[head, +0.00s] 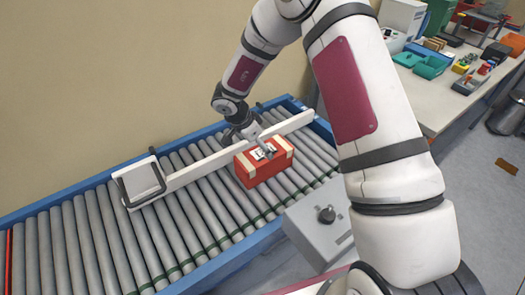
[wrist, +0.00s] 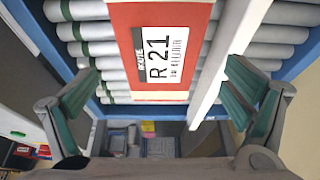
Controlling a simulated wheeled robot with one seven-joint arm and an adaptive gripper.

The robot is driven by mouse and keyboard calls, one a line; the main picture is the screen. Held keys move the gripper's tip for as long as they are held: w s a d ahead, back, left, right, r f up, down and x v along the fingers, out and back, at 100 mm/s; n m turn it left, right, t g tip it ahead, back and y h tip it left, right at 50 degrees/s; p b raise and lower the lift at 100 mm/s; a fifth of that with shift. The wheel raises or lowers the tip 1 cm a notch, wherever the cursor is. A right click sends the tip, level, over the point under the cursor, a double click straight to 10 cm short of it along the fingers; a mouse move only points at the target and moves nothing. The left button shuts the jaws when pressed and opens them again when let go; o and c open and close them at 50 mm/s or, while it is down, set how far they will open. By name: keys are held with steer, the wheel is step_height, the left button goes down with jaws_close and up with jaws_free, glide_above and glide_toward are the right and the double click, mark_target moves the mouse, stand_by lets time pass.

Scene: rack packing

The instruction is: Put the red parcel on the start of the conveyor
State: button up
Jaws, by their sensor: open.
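The red parcel (head: 262,172) rests on the grey rollers of the conveyor (head: 205,213), with pale tape bands and a white label on top. In the wrist view the parcel (wrist: 140,18) shows its label, reading R 21. My gripper (head: 254,140) is above the parcel, pointing down. In the wrist view its two green-padded fingers (wrist: 163,85) are spread wide, one either side of the parcel's near end, with nothing held. Whether a fingertip touches the parcel cannot be told.
A white bar (head: 205,165) runs slantwise over the rollers close beside the parcel, with a grey block (head: 143,181) at its left end. A grey control box (head: 320,222) with a dark knob stands at the near side. A cluttered bench (head: 445,105) is at the right. Rollers on the left are clear.

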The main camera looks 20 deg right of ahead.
steer(key=w+a+r+n+t+y, duration=0.1)
steer(key=a+r+n+t+y, duration=0.15)
steer(key=r, duration=0.75)
steer(key=w+a+r+n+t+y, duration=0.15)
steer(key=r+t, duration=0.25)
steer(key=r, duration=0.7)
steer(key=w+a+r+n+t+y, duration=0.1)
steer(key=w+a+r+n+t, duration=0.15)
steer(key=r, duration=0.75)
steer(key=s+a+r+n+g+y, duration=0.1)
steer(key=s+r+n, duration=0.2)
steer(key=s, duration=0.6)
steer(key=s+r+n+g+y, duration=0.15)
steer(key=s+r+n, duration=0.25)
steer(key=s, duration=0.6)
steer(key=s+d+f+g+h, duration=0.1)
steer(key=s+d+f, duration=0.1)
steer(key=s+d, duration=0.3)
steer(key=s+d+f+g+h, duration=0.2)
steer(key=s+d, duration=0.2)
steer(key=s, duration=0.9)
steer(key=shift+s+d+f+n, duration=0.3)
steer(key=shift+d+f+n, duration=0.05)
steer(key=shift+n, duration=0.1)
